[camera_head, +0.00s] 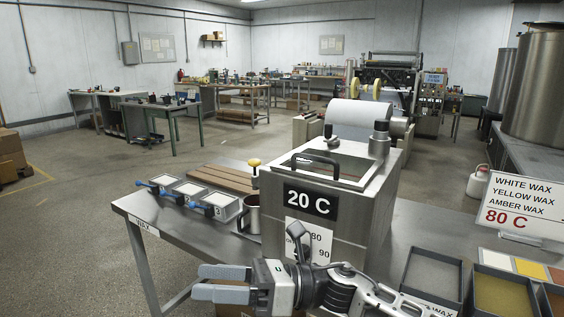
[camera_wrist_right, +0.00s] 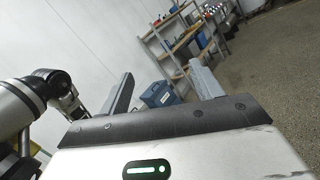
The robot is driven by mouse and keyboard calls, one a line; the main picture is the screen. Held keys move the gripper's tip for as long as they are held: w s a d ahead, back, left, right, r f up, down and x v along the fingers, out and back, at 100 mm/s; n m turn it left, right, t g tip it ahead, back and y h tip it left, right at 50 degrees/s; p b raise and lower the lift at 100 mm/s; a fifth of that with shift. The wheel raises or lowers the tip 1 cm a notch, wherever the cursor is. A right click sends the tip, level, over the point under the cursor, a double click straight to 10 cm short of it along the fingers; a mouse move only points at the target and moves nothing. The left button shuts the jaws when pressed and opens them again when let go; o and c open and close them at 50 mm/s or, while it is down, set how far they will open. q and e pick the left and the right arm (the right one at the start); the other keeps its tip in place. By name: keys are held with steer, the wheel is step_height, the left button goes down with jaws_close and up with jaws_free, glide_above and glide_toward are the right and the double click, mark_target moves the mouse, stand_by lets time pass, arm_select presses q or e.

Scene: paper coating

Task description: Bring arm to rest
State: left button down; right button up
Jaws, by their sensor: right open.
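My right gripper (camera_head: 207,282) reaches in from the lower right in the head view, held low in front of the metal table's near edge. Its two grey fingers are apart and point left, with nothing between them. In the right wrist view my right gripper (camera_wrist_right: 161,72) also shows its fingers spread and empty, with shelving and floor beyond. My left gripper does not show in the head view.
A steel tank (camera_head: 262,222) marked 20 C stands just behind my right gripper on the metal table (camera_head: 186,222). Small trays (camera_head: 190,189) with blue handles lie at left. Open bins (camera_head: 500,296) and a wax sign (camera_head: 518,207) are at right.

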steer(key=w+d+f+m+t+h, duration=0.1)
steer(key=d+f+m+t+h, duration=0.55)
steer(key=m, duration=0.95)
steer(key=w+d+f+m+t+h, duration=0.1)
steer(key=d+f+m+t, duration=0.2)
steer(key=f+m+t, duration=0.75)
steer(key=s+d+f+m+g+h, duration=0.4)
steer(key=s+d+f+m+h, duration=0.6)
steer(key=s+d+f+m, duration=0.5)
steer(key=s+m, duration=0.1)
steer(key=m, duration=0.5)
steer(key=shift+d+f+m+g, duration=0.3)
steer(key=shift+f+m, duration=0.05)
steer(key=shift+s, duration=0.1)
